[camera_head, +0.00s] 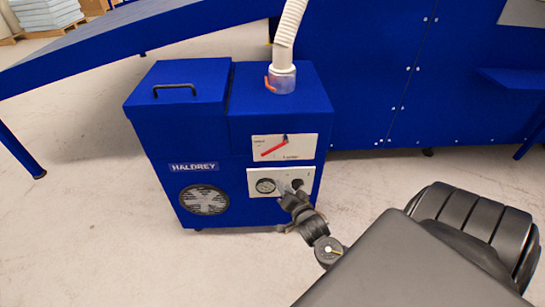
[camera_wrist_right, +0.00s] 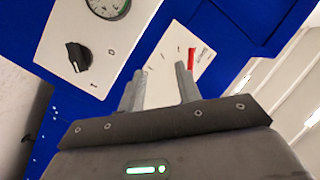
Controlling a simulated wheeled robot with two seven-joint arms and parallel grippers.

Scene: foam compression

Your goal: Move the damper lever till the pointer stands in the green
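A blue HALDREY machine (camera_head: 150,140) stands ahead. A red lever (camera_head: 273,148) slants across its upper white panel (camera_head: 308,147); it also shows in the right wrist view (camera_wrist_right: 191,58). A small orange-red lever (camera_head: 269,83) sits on the clear hose collar (camera_head: 283,80). The round gauge (camera_head: 265,186) is on the lower panel. The right wrist view shows part of its dial (camera_wrist_right: 122,8) with green; the pointer is not clear. My right gripper (camera_head: 286,187) is in front of the lower panel, its fingers (camera_wrist_right: 160,72) apart and empty. My left gripper is out of view.
A black rotary knob (camera_head: 297,184) is right of the gauge, partly by my gripper. A pale ribbed hose (camera_head: 290,25) rises from the collar. A handled lid (camera_head: 175,88) is at left. Large blue equipment (camera_head: 370,80) stands behind. The floor (camera_head: 80,220) at left is clear.

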